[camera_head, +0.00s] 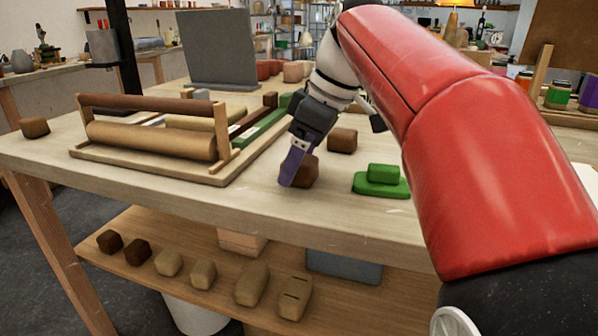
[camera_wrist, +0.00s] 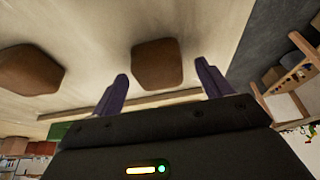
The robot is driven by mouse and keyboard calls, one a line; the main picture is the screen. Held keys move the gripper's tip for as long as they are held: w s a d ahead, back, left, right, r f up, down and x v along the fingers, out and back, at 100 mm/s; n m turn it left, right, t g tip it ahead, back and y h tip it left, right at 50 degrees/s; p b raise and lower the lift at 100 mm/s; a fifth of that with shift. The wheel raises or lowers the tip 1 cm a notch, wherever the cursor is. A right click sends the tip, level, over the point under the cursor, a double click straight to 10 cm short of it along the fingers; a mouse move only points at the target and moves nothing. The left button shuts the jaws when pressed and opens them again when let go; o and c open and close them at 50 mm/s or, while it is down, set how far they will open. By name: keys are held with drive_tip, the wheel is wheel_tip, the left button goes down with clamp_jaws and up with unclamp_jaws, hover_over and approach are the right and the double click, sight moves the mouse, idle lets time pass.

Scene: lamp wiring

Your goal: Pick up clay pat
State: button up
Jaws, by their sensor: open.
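Brown blocky clay pats lie on the wooden table. One clay pat (camera_head: 308,173) is right at my gripper (camera_head: 289,172), partly hidden behind a purple finger in the head view. In the wrist view a brown clay pat (camera_wrist: 157,64) shows in line with the gap between my two spread fingers, near their tips. No finger visibly presses on it. A second pat (camera_head: 342,140) lies a little behind, and another lump shows at the left of the wrist view (camera_wrist: 28,70). A third pat (camera_head: 35,127) lies at the table's far left. My gripper is open.
A wooden frame with a roller (camera_head: 150,140) stands left of my gripper. A green block on a green base (camera_head: 381,180) is to the right. A grey upright panel (camera_head: 217,48) stands behind. The lower shelf (camera_head: 140,222) holds several brown and tan lumps. The table's front strip is clear.

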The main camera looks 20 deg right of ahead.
drive_tip(key=shift+a+f, duration=0.15)
drive_tip(key=shift+f, duration=0.2)
drive_tip(key=shift+c, duration=0.5)
drive_tip(key=c, duration=1.1)
drive_tip(key=shift+r, duration=0.15)
